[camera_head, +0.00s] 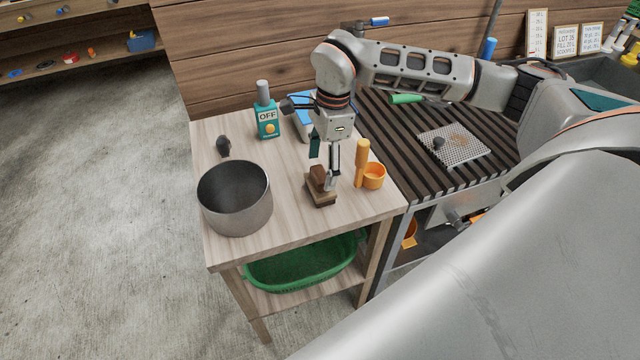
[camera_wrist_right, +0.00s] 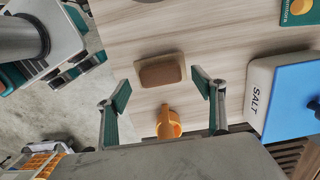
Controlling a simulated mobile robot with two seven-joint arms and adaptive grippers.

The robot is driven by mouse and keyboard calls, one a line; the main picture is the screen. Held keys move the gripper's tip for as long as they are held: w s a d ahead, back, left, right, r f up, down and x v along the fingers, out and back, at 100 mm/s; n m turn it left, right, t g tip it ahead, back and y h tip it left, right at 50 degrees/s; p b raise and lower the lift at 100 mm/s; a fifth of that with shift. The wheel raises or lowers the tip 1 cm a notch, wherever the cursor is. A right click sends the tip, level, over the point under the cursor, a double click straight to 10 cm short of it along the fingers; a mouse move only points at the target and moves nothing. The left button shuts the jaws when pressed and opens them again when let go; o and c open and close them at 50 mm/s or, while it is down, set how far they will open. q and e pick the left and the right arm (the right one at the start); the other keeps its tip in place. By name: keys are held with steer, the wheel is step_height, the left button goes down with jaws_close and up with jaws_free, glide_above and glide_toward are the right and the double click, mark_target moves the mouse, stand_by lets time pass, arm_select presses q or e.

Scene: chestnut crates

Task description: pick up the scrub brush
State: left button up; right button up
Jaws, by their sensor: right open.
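The scrub brush (camera_head: 322,190) is a brown block with a raised grip on a paler base. It lies on the light wooden table (camera_head: 285,222) near the front edge. My right gripper (camera_head: 328,182) points down just above and behind it, hiding part of it. In the right wrist view the brush (camera_wrist_right: 162,72) shows between the two spread fingers of the right gripper (camera_wrist_right: 162,90), with clear gaps on both sides. The right gripper is open and empty.
An orange scoop (camera_head: 374,177) stands close to the right of the brush. A grey pot (camera_head: 236,207) stands at left. A dark slatted bench (camera_head: 395,130) adjoins at right.

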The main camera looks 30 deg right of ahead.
mark_target(320, 173)
steer(key=shift+w+a+f, duration=0.1)
steer(key=shift+a+f, duration=0.1)
steer(key=shift+f, duration=1.35)
steer(key=shift+c, duration=0.4)
steer(key=c, duration=1.2)
steer(key=shift+r, duration=0.1)
step_height(320, 173, up, 20)
steer(key=shift+p, duration=0.45)
